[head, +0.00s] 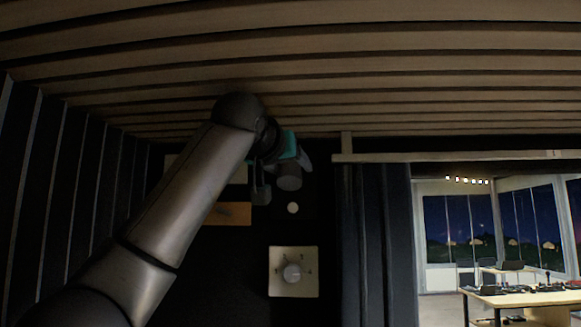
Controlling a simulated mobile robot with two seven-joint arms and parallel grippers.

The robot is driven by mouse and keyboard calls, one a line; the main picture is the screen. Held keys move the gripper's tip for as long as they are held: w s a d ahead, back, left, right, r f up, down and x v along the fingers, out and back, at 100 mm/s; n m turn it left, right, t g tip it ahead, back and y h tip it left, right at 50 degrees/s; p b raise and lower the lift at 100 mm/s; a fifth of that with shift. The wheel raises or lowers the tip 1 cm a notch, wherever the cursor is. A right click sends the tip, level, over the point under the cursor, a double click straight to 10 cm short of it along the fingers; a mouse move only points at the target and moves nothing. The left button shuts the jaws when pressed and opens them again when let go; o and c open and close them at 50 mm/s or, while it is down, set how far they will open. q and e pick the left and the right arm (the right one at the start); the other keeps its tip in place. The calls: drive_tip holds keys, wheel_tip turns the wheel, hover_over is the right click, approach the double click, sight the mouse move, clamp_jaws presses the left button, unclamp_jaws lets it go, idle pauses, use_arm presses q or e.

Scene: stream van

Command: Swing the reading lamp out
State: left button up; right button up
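My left arm reaches up from the lower left to the dark wall below the slatted ceiling. Its gripper (276,178), with a teal part, is at the wall. A short grey cylinder (289,178), which looks like the head of the reading lamp, sits right at the fingers. A dark finger shows on its left. I cannot tell whether the fingers touch or grip it. The lamp's arm and mount are hidden or too dark to see. My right gripper is out of view.
A wooden panel (227,213) is to the left. A dark curtain (372,240) hangs to the right, beside a bright room with a desk (525,298).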

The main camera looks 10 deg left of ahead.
use_arm(q)
drive_tip(key=o, duration=0.3)
drive_tip(key=shift+s+a+b, duration=0.1)
drive_tip(key=shift+s+b, duration=0.25)
drive_tip(key=shift+s, duration=0.05)
drive_tip(key=shift+b+v, duration=3.05)
drive_tip(key=shift+v, duration=4.2)
